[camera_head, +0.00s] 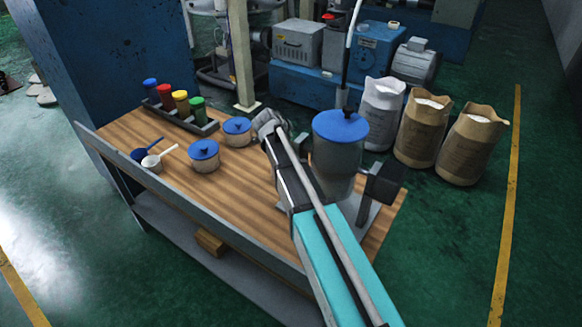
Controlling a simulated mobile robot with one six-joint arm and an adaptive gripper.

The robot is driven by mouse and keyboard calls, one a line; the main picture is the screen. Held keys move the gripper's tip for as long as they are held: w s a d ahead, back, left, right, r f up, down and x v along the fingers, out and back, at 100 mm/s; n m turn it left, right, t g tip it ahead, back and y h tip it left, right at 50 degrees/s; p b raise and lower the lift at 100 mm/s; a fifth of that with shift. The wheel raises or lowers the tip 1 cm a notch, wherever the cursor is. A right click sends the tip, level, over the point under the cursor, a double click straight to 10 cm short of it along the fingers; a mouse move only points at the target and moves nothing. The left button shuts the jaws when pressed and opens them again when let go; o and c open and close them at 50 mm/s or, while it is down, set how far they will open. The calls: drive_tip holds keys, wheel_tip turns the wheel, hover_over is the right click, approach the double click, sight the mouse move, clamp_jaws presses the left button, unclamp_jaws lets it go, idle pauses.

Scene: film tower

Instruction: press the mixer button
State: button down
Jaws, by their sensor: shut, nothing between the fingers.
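The mixer (338,160) stands at the right end of the wooden table, a grey vessel with a blue lid (341,125) and a dark box (386,183) at its right side. I cannot make out its button; part of the mixer is hidden behind my arm. My arm reaches up from the bottom right, across the left side of the mixer. My gripper (266,121) is the small grey end, left of the blue lid in the picture. It is shut and empty. I cannot tell how far it is from the mixer.
On the table (240,190) are two blue-lidded pots (204,156) (237,130), a rack (185,120) of coloured-lid jars, a blue scoop (146,151) and a white scoop (156,160). Several open sacks (424,128) stand on the floor behind the mixer. Green floor (460,230) is clear at right.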

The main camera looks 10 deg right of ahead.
drive_tip(key=shift+f, duration=0.45)
drive_tip(key=shift+f+b, duration=0.15)
drive_tip(key=shift+b, duration=0.2)
wheel_tip(320, 180, down, 8)
drive_tip(key=b, duration=0.8)
drive_tip(key=shift+f, duration=0.25)
drive_tip(key=shift+f+b, duration=0.15)
drive_tip(key=shift+b, duration=0.25)
idle(1.0)
drive_tip(key=shift+f+b, duration=0.3)
